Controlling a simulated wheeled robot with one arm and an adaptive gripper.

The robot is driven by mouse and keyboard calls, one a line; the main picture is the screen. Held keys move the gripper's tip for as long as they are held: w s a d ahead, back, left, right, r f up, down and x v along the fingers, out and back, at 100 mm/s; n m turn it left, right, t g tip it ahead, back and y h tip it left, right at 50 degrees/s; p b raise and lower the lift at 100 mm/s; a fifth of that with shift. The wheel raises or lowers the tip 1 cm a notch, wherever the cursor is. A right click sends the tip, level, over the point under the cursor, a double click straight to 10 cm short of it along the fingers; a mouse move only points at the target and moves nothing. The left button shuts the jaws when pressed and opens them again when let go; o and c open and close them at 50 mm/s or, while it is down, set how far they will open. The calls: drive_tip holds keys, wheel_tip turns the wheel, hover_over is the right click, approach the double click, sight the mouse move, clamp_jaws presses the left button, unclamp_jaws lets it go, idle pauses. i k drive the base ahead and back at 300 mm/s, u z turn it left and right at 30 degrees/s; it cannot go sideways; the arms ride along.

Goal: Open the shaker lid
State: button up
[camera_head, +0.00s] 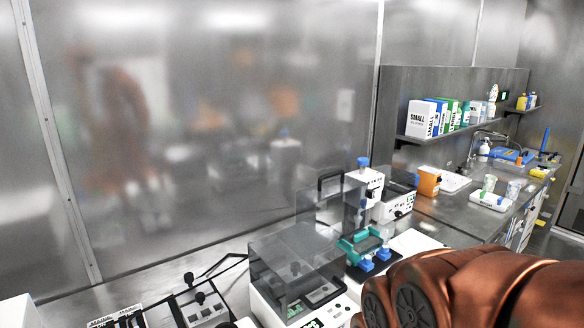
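A bench device with a clear, smoky box-shaped cover (285,248) over a white base (337,311) stands at the lower middle; its cover looks closed. Just behind it, a second clear panel with a black handle (330,179) stands upright. Beside that panel, a teal frame with blue blocks (360,243) sits over a dark plate. I cannot tell for certain which of these is the shaker. My copper-coloured arm fills the lower right and hides part of the bench. My gripper does not show.
A white instrument with a blue top (364,184) stands behind the devices. An orange box (428,181) stands to its right. A black device with knobs (203,305) is at lower left. A shelf (448,131) holds boxes and bottles. Bench room (455,212) lies at right.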

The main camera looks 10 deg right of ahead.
sight(316, 193)
drive_tip(key=z, duration=0.5)
drive_tip(key=k, duration=0.6)
drive_tip(key=z, duration=0.8)
drive_tip(key=i, duration=1.3)
drive_tip(key=u, duration=0.75)
